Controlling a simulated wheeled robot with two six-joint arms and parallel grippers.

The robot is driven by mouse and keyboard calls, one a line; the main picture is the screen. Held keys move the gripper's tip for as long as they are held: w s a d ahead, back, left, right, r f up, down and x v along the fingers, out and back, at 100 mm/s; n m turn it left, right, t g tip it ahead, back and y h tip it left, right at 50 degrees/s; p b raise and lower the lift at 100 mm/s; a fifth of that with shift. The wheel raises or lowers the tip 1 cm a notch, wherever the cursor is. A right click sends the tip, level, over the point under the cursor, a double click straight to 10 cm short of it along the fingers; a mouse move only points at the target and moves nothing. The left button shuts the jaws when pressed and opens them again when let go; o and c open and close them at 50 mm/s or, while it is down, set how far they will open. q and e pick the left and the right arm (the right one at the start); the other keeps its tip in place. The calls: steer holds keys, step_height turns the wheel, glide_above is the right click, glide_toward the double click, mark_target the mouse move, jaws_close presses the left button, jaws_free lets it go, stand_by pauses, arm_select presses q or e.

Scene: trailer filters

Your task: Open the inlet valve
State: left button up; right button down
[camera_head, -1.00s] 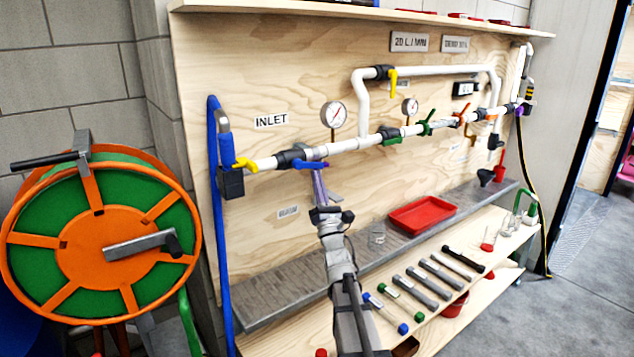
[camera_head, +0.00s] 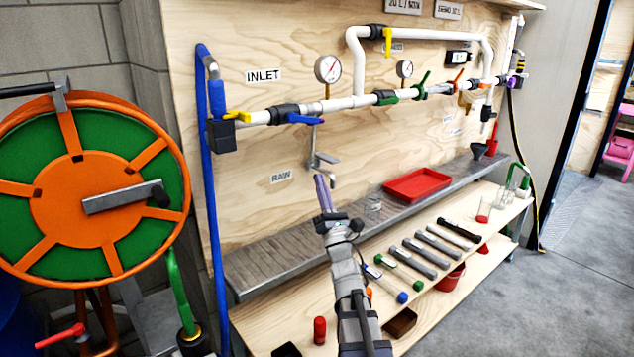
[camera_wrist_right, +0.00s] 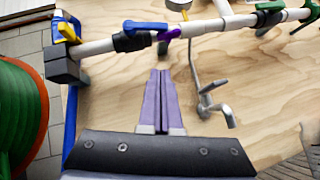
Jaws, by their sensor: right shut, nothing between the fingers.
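The INLET label (camera_head: 263,76) is on the plywood board above a white pipe. Below it, a black valve body with a blue lever (camera_head: 303,118) sits on the pipe, the lever lying roughly along it. A yellow lever (camera_head: 237,116) is at the pipe's left end by the blue hose. My right gripper (camera_head: 323,182) is shut and empty, below and apart from the blue lever. In the right wrist view the shut purple fingers (camera_wrist_right: 160,75) point up toward the pipe, with the blue lever (camera_wrist_right: 146,27) above them. My left gripper is not in view.
A small metal tap (camera_head: 322,159) hangs under the pipe, close above my right gripper. A gauge (camera_head: 328,70) stands above the pipe. A red tray (camera_head: 420,185) is on the grey shelf, tools below it. A green-orange hose reel (camera_head: 95,190) stands at the left.

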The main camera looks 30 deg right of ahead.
mark_target(305, 120)
steer(key=shift+s+f, duration=0.15)
steer(key=shift+s, duration=0.05)
steer(key=s+d+r+n+g+y+p, duration=0.1)
steer(key=s+r+n+g+y+p, duration=0.35)
steer(key=p, duration=1.05)
steer(key=w+d+r+y+p, duration=0.1)
steer(key=w+r+y+p, duration=0.1)
steer(key=w+r+p, duration=0.4)
steer(key=shift+f+x, duration=0.2)
steer(key=shift+x, duration=2.35)
steer(key=shift+d+n+g, duration=0.15)
steer(key=shift+n+g, duration=0.1)
